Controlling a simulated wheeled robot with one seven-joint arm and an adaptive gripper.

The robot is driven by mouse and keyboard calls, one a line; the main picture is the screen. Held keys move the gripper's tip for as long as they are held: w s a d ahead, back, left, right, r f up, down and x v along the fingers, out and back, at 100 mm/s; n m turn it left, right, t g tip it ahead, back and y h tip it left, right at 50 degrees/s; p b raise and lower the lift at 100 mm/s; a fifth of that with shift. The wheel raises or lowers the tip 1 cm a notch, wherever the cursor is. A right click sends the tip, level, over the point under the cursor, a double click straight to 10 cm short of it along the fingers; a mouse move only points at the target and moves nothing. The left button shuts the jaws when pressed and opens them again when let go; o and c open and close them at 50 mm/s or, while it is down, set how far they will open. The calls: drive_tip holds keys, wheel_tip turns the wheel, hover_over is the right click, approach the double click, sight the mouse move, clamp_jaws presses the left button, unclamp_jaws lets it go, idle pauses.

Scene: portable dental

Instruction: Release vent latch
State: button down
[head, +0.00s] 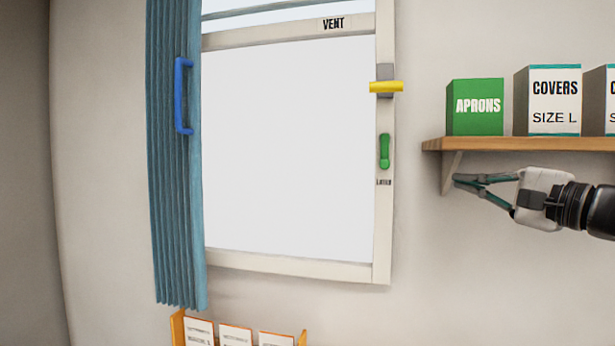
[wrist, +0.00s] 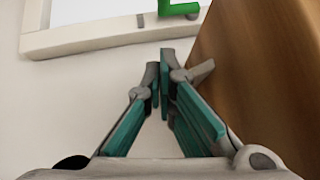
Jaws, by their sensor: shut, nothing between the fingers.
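The vent window (head: 290,145) has a pale frame marked VENT and LATCH. On its right side post sits a green latch handle (head: 384,152), upright, above a small label. A yellow bar (head: 386,87) on a grey block lies across the post higher up. My gripper (head: 456,181) is right of the window frame, below the shelf, apart from the latch. Its fingers are shut and empty. In the wrist view my gripper (wrist: 160,65) points toward the wall, with part of the green handle (wrist: 178,8) at the top edge beyond the fingertips.
A wooden shelf (head: 530,144) is close above my gripper, with a bracket (head: 450,173) near the fingertips. It holds a green aprons box (head: 475,107) and covers boxes (head: 554,100). A blue curtain (head: 175,200) with a blue handle (head: 179,95) hangs left. A leaflet rack (head: 178,328) stands below.

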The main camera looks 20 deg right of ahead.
drive_tip(key=p, duration=0.2)
approach(385, 150)
drive_tip(key=w+d+f, duration=0.3)
drive_tip(key=d, duration=0.1)
drive_tip(key=shift+w+a+p, duration=0.15)
drive_tip(key=shift+w+a, duration=0.4)
drive_tip(key=shift+a, duration=0.3)
drive_tip(key=shift+w+a+p, duration=0.15)
drive_tip(key=shift+w+a, duration=0.4)
drive_tip(key=shift+a, duration=0.3)
drive_tip(key=shift+w+a+f+b, duration=0.15)
drive_tip(key=shift+b, duration=0.7)
